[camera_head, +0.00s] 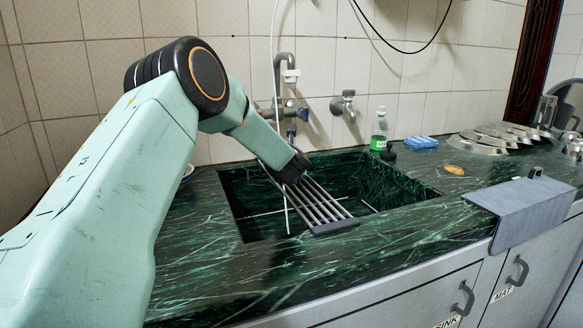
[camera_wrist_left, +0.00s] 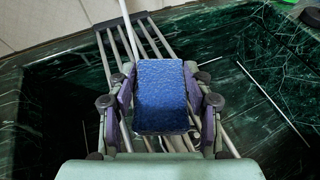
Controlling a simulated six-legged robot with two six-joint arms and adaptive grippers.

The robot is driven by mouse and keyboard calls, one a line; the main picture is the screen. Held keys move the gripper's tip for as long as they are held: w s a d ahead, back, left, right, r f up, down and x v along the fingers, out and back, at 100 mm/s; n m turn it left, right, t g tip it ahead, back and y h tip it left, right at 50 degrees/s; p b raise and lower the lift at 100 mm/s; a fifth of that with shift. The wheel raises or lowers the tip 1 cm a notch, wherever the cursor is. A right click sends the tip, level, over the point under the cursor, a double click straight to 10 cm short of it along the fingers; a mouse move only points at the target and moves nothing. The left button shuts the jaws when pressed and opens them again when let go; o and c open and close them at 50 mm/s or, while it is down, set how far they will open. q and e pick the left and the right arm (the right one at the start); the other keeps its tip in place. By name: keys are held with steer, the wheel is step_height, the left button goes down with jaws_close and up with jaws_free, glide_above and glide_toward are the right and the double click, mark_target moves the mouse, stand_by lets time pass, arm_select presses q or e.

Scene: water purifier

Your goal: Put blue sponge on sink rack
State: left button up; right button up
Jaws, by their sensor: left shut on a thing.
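My left gripper (camera_head: 290,172) is over the sink rack (camera_head: 325,211), at the rack's far end in the head view. In the left wrist view its fingers are shut on a blue sponge (camera_wrist_left: 160,95), one finger on each side. The sponge is hidden behind my gripper and arm in the head view. The rack's bars show beneath and beyond the sponge in the left wrist view (camera_wrist_left: 178,62). I cannot tell whether the sponge touches the bars. My right gripper is in neither view.
The rack spans a dark green marble sink (camera_head: 390,183). Taps (camera_head: 343,105) and a hose stand at the back wall. Metal lids (camera_head: 490,140) and a grey cloth (camera_head: 525,207) are at the right.

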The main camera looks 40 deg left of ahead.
arm_select(q)
steer(key=shift+f, duration=0.15)
steer(key=o, duration=0.6)
steer(key=shift+a+f, duration=0.1)
steer(key=shift+c, duration=0.2)
steer(key=shift+o, duration=1)
steer(key=shift+r+p, duration=0.3)
steer(key=p+v, duration=0.1)
steer(key=v, duration=1.1)
steer(key=shift+p, duration=0.35)
